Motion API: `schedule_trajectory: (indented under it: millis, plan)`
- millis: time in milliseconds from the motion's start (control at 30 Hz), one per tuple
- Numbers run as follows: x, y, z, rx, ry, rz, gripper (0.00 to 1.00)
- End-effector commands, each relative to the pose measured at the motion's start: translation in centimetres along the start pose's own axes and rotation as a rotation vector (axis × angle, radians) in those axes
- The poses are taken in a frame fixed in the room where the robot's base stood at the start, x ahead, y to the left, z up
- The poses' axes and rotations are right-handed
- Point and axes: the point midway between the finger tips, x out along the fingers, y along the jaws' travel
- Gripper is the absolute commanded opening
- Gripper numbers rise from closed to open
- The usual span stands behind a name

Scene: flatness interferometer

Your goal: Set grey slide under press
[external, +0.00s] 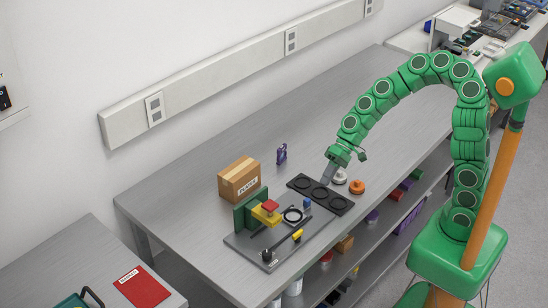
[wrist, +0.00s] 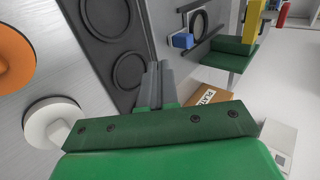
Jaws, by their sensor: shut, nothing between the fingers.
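My gripper (external: 325,180) is shut and empty, its grey fingers pointing down at the black three-ring tray (external: 345,206). The wrist view shows the closed fingers (wrist: 158,70) beside the tray's edge; contact is unclear. To the left of the tray in the external view is a fixture with a grey baseplate (external: 252,247). It carries a green upright (external: 245,215), a yellow block (external: 264,214) with a red top (external: 269,205), and a black-edged ring (external: 292,216). The red-topped part looks like the press. I cannot tell which part is the grey slide.
A white knobbed disc (external: 340,178) and an orange one (external: 357,187) stand right of the tray. A small blue block (external: 307,203) sits near the ring, and a rod with a yellow piece (external: 297,236) lies in front. A cardboard box (external: 239,180) and purple item (external: 282,154) stand behind.

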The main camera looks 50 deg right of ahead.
Motion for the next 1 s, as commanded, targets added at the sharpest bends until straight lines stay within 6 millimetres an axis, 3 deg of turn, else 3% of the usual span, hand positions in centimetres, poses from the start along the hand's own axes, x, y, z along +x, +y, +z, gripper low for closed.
schedule_trajectory:
  millis: [200,400,1000]
  plan:
    - [3.6,0.0,0.1,0.001,-0.003,0.000,0.00]
    - [5.0,-1.4,-0.1,-0.001,0.002,0.001,0.00]
    - [6.3,-2.7,-0.1,0.001,0.003,0.001,0.00]
